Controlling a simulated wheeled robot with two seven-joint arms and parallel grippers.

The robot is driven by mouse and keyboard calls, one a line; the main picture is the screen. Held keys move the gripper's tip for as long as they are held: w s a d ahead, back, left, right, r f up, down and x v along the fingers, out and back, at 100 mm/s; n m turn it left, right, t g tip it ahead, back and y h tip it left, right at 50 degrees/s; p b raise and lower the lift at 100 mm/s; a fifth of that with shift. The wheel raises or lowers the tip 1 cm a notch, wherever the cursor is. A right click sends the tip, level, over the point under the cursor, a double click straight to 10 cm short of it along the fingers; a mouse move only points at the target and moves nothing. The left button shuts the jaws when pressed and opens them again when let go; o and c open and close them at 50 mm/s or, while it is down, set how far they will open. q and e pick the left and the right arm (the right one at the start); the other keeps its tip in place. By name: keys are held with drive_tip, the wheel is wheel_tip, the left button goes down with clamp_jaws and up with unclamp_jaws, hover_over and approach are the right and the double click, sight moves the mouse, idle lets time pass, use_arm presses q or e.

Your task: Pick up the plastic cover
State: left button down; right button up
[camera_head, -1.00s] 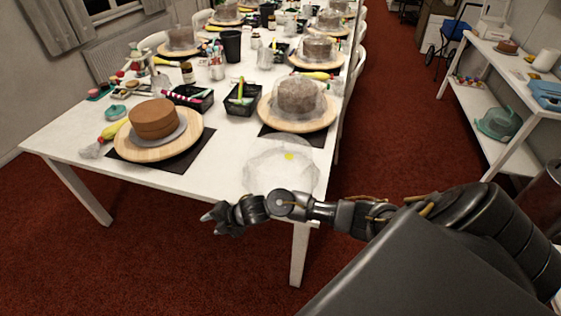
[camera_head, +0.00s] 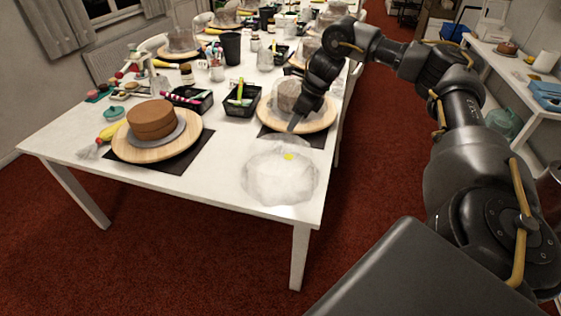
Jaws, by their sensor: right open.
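The plastic cover (camera_head: 270,183) is clear and cloudy, with a small yellow spot near its top. It stands on the near right corner of the white table. My right gripper (camera_head: 298,122) hangs fingers-down just behind the cover, in front of the right cake. It looks open and empty, though its fingers show small and dark. Whether it touches the cover cannot be told. My left gripper is not in view.
An uncovered brown cake (camera_head: 152,120) sits on a wooden turntable (camera_head: 145,154) at the left. My right arm partly hides another turntable (camera_head: 312,122) with a cake. Black trays (camera_head: 240,106) and tools stand behind. The near middle of the table is clear.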

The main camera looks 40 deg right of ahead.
hover_over(281, 144)
drive_tip(key=s+d, duration=0.2)
drive_tip(key=shift+w+a+f+p, duration=0.15)
drive_tip(key=shift+f+p, duration=0.2)
drive_tip(key=shift+f, duration=2.2)
drive_tip(key=shift+a+f+p, duration=0.2)
drive_tip(key=shift+f+p, duration=0.15)
drive_tip(key=shift+f, duration=0.05)
drive_tip(key=p+x, duration=0.1)
drive_tip(key=x, duration=0.3)
drive_tip(key=shift+f, duration=0.15)
clamp_jaws()
